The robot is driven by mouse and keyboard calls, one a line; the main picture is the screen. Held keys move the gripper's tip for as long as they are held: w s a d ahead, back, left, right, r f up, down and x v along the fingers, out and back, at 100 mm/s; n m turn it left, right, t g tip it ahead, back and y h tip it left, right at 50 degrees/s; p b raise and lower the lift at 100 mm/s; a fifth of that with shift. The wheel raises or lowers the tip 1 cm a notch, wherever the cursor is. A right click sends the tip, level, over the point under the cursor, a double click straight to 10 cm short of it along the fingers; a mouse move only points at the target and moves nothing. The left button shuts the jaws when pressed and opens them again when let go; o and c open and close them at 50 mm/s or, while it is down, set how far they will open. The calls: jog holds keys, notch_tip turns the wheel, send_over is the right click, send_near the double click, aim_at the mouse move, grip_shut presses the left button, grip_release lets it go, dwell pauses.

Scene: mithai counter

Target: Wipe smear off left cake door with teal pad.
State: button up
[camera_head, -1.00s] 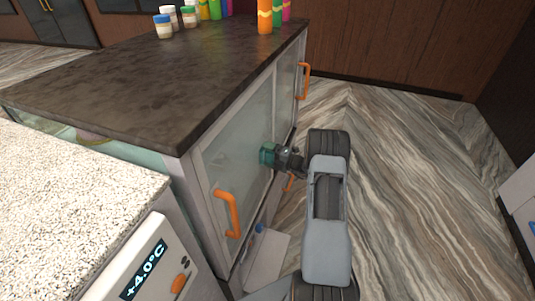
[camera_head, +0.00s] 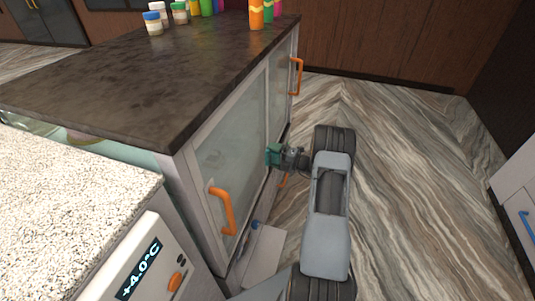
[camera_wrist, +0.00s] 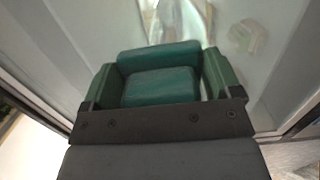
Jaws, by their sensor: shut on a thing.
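My gripper (camera_head: 283,156) is shut on the teal pad (camera_head: 273,154), beside the glass doors of the dark-topped counter. In the wrist view the teal pad (camera_wrist: 160,82) sits between the two green fingers of my gripper (camera_wrist: 158,85). Pale glass lies just beyond the pad; I cannot tell whether they touch. The near glass door (camera_head: 232,150) carries an orange handle (camera_head: 221,210). A whitish patch (camera_wrist: 180,20) shows on or behind the glass at the top of the wrist view; I cannot tell if it is the smear.
The second door farther along has its own orange handle (camera_head: 297,76). Jars (camera_head: 155,22) and bottles (camera_head: 256,14) stand on the dark counter top (camera_head: 120,90). A speckled counter (camera_head: 60,200) is at the near left. The marbled floor (camera_head: 410,170) is clear on the right.

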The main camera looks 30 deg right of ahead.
jog(key=shift+s+d, duration=0.4)
jog(key=shift+s, duration=0.05)
jog(key=shift+s+d, duration=0.1)
jog(key=v, duration=0.2)
jog(key=shift+s+d, duration=0.15)
jog(key=shift+d, duration=0.2)
jog(key=shift+a+p, duration=0.1)
jog(key=shift+p, duration=0.2)
